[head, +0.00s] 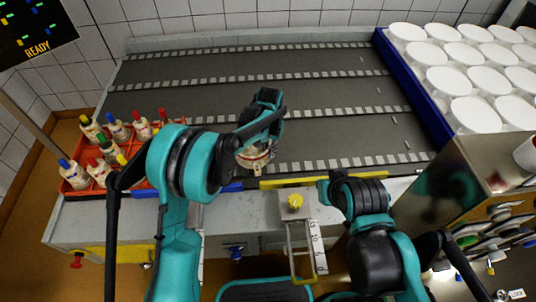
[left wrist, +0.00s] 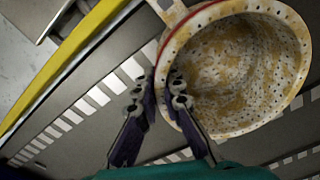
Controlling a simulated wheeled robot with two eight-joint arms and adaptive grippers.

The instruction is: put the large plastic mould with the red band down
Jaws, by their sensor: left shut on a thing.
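The large plastic mould (head: 254,158) is whitish, with a red band around its rim. In the left wrist view the mould (left wrist: 240,68) is open towards the camera, full of small holes and stained brown inside. My left gripper (left wrist: 162,92) is shut on the near wall of the mould at its rim. In the head view my left gripper (head: 262,128) partly hides the mould over the near edge of the grey conveyor (head: 250,97). I cannot tell whether the mould touches the belt. My right arm shows at the lower right, but its gripper is not visible.
An orange crate (head: 75,188) of bottles with coloured caps stands at the left. A blue-edged tray (head: 412,92) of white round moulds is at the right. A yellow strip (head: 330,180) runs along the conveyor's front edge. The belt lanes behind are clear.

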